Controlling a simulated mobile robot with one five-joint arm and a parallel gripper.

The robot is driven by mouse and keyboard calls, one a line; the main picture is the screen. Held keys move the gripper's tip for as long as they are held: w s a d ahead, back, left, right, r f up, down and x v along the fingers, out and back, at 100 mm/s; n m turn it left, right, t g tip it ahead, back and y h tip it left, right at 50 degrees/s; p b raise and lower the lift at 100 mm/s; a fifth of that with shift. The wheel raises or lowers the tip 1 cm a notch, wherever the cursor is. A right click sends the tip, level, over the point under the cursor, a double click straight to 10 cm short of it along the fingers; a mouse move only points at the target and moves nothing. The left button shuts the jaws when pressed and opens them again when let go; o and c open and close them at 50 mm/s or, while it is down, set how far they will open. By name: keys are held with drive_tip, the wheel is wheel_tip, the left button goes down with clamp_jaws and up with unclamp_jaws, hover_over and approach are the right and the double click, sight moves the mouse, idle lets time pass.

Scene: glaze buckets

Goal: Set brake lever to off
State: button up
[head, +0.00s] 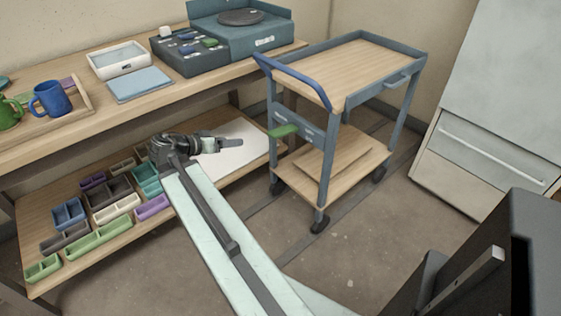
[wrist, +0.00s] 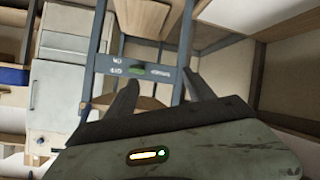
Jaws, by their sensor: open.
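The brake lever (head: 283,131) is green and sticks out from a blue-grey plate on the near side of a cart. It also shows in the wrist view as a small green piece (wrist: 137,70), with white lettering on the plate beside it, too small to read surely. Which setting the lever is at I cannot tell. My gripper (head: 237,143) is to the left of the lever in the head view, apart from it, over the lower shelf. In the wrist view my gripper (wrist: 163,80) has its fingers spread and empty, with the lever appearing between them, farther off.
The cart (head: 391,69) has a blue handle (head: 292,80), a wooden lower shelf and black casters. A workbench (head: 177,93) stands left of it, with colored bins (head: 100,238) on its low shelf. A pale cabinet (head: 489,135) is at right. Floor before the cart is clear.

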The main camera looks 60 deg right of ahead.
sight(286, 128)
drive_tip(key=s+d+f+m+g+h+b, duration=0.1)
drive_tip(key=s+d+m+b, duration=0.1)
drive_tip(key=d, duration=0.4)
drive_tip(key=s+d+f+m+g+h+b, duration=0.1)
drive_tip(key=s+d+m+h+b, duration=0.1)
drive_tip(key=s+d+b, duration=0.2)
drive_tip(key=s+d+f+m+g+h+b, duration=0.1)
drive_tip(key=s+d+f+b, duration=0.1)
drive_tip(key=d, duration=0.6)
drive_tip(key=shift+s+d+m+h+b, duration=0.15)
drive_tip(key=shift+s+m+h+b, duration=0.25)
drive_tip(key=shift+s+b, duration=0.7)
drive_tip(key=shift+w+b, duration=0.3)
clamp_jaws()
